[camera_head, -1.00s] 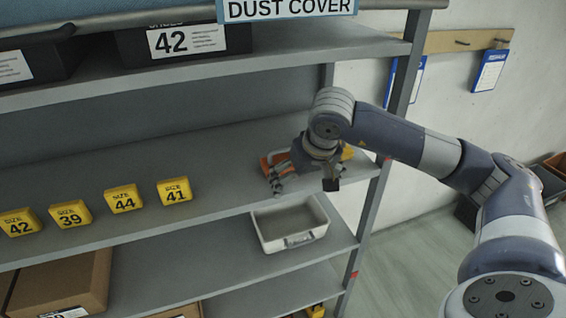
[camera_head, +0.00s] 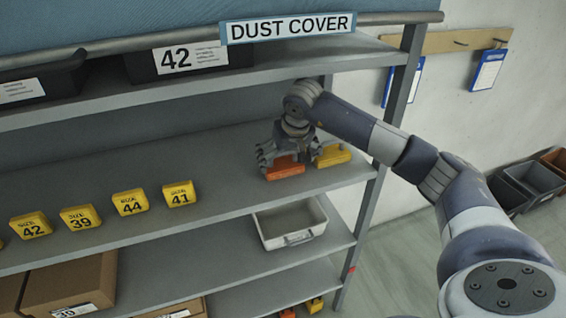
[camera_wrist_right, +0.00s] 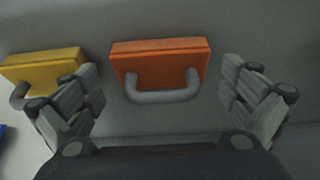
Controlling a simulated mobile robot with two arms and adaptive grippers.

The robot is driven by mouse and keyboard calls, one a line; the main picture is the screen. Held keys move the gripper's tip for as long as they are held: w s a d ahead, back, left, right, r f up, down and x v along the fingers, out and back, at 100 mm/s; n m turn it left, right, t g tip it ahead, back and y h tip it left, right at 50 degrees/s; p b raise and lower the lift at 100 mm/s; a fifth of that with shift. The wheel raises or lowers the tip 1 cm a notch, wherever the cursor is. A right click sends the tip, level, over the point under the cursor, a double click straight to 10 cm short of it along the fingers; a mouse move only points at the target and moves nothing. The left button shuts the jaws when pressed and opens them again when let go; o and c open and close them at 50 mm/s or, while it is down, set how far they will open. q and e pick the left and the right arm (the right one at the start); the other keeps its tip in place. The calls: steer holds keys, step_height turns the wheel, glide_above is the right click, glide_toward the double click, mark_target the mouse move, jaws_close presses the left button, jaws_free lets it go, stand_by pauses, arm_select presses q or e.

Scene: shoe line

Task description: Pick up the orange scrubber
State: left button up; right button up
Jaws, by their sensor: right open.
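The orange scrubber (camera_head: 285,171) lies on the middle shelf. In the right wrist view the orange scrubber (camera_wrist_right: 160,62) shows its grey loop handle facing me, between the two spread fingers. My right gripper (camera_head: 290,158) is open and empty, just above and behind the scrubber in the head view; it also shows in the right wrist view (camera_wrist_right: 162,105). I cannot tell whether the fingers touch the scrubber. A yellow scrubber (camera_head: 332,156) stands to the right of it; in the wrist view the yellow scrubber (camera_wrist_right: 45,70) is at the left, partly behind a finger. My left gripper is not in view.
Several yellow size blocks (camera_head: 130,202) stand along the shelf to the left. A pale bin (camera_head: 290,238) sits on the shelf below, with cardboard boxes (camera_head: 70,283) to its left. The upper shelf (camera_head: 200,92) is overhead. The shelf's right post (camera_head: 372,200) is close to my arm.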

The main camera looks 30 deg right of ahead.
mark_target(283, 163)
steer(key=shift+w+p+x, duration=0.15)
steer(key=shift+p+x, duration=0.05)
steer(key=shift+x, duration=0.65)
steer(key=shift+w+p+x, duration=0.15)
steer(key=shift+x, duration=0.7)
steer(key=shift+r, duration=0.15)
steer(key=c, duration=0.8)
steer(key=shift+r, duration=0.15)
